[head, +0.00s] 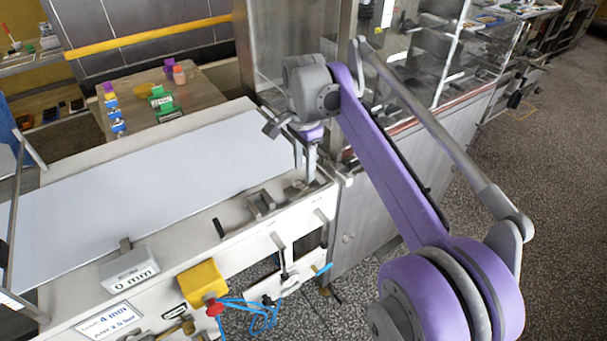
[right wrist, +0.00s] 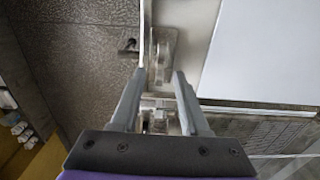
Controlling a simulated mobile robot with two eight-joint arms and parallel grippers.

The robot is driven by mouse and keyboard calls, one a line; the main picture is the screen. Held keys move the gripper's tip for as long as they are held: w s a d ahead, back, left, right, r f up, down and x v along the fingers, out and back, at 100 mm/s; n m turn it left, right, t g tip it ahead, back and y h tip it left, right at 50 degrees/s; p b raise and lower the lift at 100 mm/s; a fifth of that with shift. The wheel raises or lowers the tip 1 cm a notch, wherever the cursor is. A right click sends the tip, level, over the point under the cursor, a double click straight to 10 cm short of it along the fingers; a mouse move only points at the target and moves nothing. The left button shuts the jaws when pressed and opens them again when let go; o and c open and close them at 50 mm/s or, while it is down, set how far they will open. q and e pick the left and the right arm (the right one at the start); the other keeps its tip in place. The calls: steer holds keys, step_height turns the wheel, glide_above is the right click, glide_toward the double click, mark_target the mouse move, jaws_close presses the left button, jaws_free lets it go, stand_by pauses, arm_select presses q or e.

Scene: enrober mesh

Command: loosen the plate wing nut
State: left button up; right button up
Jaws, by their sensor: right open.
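My right gripper (head: 305,172) points down over the right end of the conveyor frame, beside the pale belt. In the right wrist view, its two fingers (right wrist: 157,82) are apart, with a gap between them. A small metal fitting (right wrist: 160,112) shows between and below the fingers, and a metal bracket (right wrist: 163,50) lies just beyond the tips. I cannot tell which of these is the plate wing nut, or whether a finger touches it. In the head view the gripper and arm cover part of this spot. My left gripper is not in view.
The pale belt (head: 150,190) runs left of the gripper. A metal block (head: 260,206) and levers (head: 280,248) sit along the front edge. A yellow box with a red button (head: 203,281) and a 0 mm readout (head: 131,270) are nearer. A steel cabinet (head: 365,205) stands right.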

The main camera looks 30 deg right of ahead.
mark_target(304, 182)
steer(key=shift+f, duration=1.35)
jaws_close()
